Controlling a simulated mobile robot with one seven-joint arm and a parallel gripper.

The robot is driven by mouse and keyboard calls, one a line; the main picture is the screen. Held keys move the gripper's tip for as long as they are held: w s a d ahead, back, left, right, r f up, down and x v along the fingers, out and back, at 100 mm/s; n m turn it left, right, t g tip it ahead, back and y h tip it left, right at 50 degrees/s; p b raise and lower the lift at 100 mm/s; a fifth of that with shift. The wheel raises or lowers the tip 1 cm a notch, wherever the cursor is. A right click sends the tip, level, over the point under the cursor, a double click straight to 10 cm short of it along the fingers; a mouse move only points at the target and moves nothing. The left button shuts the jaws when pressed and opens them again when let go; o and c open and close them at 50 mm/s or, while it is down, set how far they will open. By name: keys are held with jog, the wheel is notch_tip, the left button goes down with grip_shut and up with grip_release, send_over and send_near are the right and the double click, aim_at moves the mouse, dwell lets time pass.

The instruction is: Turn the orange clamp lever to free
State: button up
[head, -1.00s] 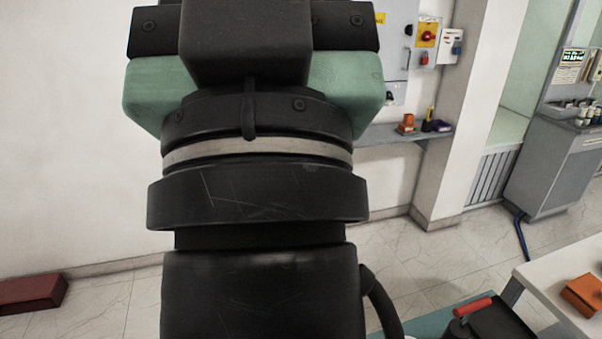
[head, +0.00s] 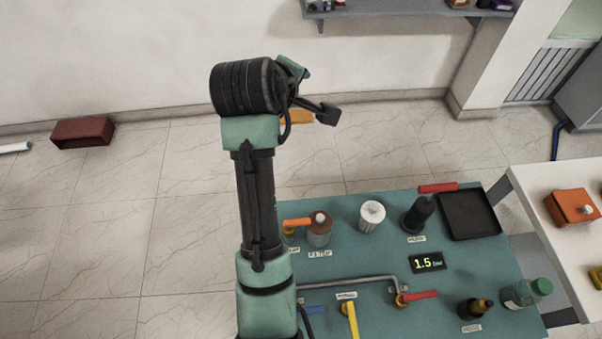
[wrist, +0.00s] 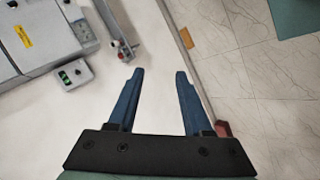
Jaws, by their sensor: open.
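The orange clamp lever (head: 297,222) sits on the teal bench top (head: 345,263), its handle pointing sideways beside a brown-capped grey cylinder (head: 319,232) labelled filter. A small label near the lever is partly hidden by my arm. My gripper shows in the wrist view (wrist: 160,72) with two blue fingers apart and nothing between them. It is raised well away from the lever, facing the wall and floor. In the head view my arm stands upright left of the lever, and the fingers are hard to make out. The lever is not in the wrist view.
Open floor lies left.

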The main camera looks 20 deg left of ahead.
jog(key=s+a+f+n+g+h+p, duration=0.15)
jog(key=s+f+n+g, duration=0.35)
jog(key=f, duration=0.5)
jog(key=n+g+h, duration=0.3)
send_near(301, 221)
jog(key=p+x, duration=0.2)
jog(key=x, duration=0.5)
jog(key=shift+w+d+f, duration=0.1)
jog(key=shift+w+f, duration=0.1)
jog(key=shift+f, duration=0.2)
jog(key=shift+c, duration=0.3)
grip_shut()
